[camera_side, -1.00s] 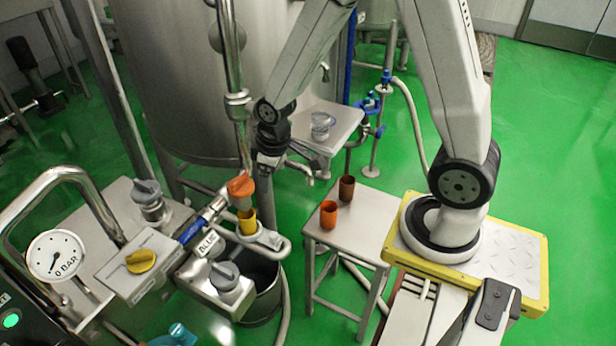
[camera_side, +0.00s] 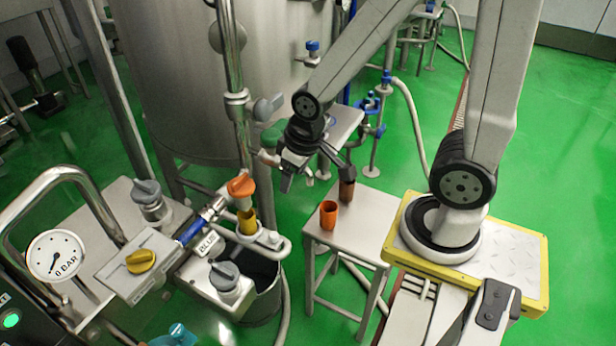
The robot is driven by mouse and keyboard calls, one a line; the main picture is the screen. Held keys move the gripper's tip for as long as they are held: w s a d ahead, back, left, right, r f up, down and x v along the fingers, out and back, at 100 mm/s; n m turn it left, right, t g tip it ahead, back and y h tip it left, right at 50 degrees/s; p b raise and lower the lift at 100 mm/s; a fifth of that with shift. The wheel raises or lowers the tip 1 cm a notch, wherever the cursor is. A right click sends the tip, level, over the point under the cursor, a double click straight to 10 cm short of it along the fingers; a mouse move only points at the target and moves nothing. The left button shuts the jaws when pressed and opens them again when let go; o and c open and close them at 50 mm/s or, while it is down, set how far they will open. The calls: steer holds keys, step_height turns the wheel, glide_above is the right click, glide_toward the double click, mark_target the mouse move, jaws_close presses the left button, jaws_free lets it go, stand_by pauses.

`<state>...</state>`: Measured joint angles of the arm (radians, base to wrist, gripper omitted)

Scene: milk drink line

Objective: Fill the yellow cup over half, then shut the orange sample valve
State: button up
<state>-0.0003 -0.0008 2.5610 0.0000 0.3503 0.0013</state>
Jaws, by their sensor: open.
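The yellow cup (camera_side: 247,222) stands upright in a ring holder directly below the orange sample valve (camera_side: 241,186) on the pipe. The level inside the cup cannot be made out. I cannot tell from this view whether the valve is open or shut. My gripper (camera_side: 317,175) is open and empty, with its fingers spread wide. It hangs to the right of the valve, apart from it and from the yellow cup. One finger is in front of the brown cup's top in this view.
An orange cup (camera_side: 328,214) and a brown cup (camera_side: 347,190) stand on the small steel table (camera_side: 370,228). A bucket (camera_side: 262,300) is below the holder. Grey knobs (camera_side: 224,276), a yellow knob (camera_side: 141,260) and a gauge (camera_side: 54,255) crowd the left. The steel tank (camera_side: 180,90) stands behind.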

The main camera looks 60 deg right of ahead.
steer(key=c, duration=0.3)
steer(key=m+g, duration=0.2)
steer(key=m, duration=1.5)
glide_above(239, 179)
steer(key=f, duration=1)
steer(key=shift+s+a, duration=0.25)
steer(key=shift+s, duration=0.15)
steer(key=shift+w+d+f+m+g, duration=0.25)
steer(key=shift+w+f+m+g, duration=0.05)
steer(key=shift+f+m, duration=0.2)
steer(key=shift+f, duration=3.8)
